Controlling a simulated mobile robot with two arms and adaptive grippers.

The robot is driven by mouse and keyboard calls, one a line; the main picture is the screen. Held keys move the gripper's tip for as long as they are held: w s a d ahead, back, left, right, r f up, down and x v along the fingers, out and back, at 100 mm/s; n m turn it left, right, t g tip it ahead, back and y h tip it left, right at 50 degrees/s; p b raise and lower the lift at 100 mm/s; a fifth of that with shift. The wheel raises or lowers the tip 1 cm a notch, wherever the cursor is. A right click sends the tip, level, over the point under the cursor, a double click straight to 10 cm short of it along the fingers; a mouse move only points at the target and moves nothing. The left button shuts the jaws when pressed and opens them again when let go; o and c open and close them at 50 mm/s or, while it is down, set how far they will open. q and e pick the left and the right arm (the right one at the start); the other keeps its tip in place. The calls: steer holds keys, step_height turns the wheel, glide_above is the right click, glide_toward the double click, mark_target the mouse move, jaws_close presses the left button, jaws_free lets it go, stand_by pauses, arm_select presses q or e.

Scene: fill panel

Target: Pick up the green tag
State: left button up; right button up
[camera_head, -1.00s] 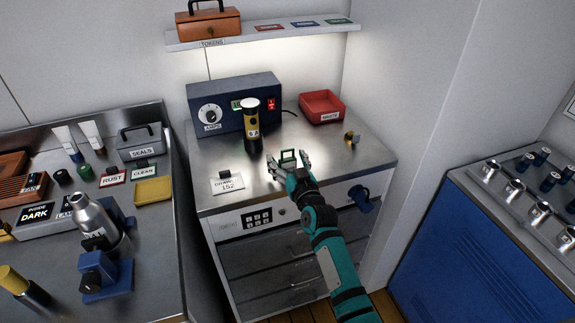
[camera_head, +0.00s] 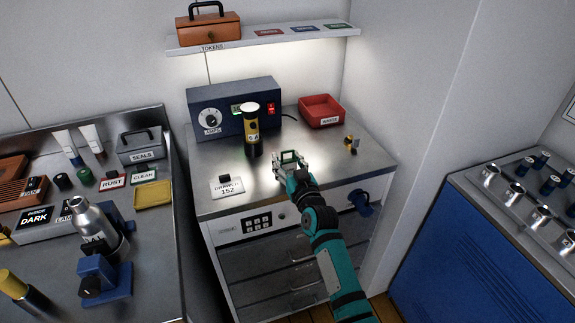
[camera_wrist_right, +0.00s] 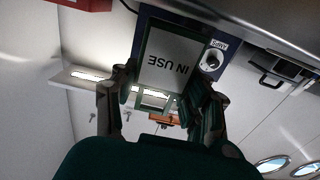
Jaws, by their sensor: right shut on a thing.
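The green tag (camera_head: 291,155) is a small green-framed piece on the metal cabinet top, mostly covered by my fingers in the head view. In the right wrist view the tag (camera_wrist_right: 172,58) shows a white face reading "IN USE", upside down, between the fingers. My right gripper (camera_head: 289,163) is shut on it; the gripper (camera_wrist_right: 160,98) also shows in the wrist view. I cannot tell whether the tag still touches the cabinet top. My left gripper is out of view.
A black and yellow flashlight (camera_head: 252,130) stands left of the gripper, before the blue AMPS box (camera_head: 225,98). A card (camera_head: 228,187) reading 152 lies front left. A red waste tray (camera_head: 322,109) sits behind right. A small brass-coloured item (camera_head: 351,145) lies to the right.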

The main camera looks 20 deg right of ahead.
step_height(320, 180, up, 2)
steer(key=shift+r, duration=0.25)
steer(key=s+d+r+b, duration=0.1)
steer(key=s+d+b, duration=0.1)
steer(key=s, duration=1.3)
steer(key=shift+s+d+r, duration=0.35)
steer(key=shift+s+d, duration=0.05)
steer(key=shift+d, duration=0.25)
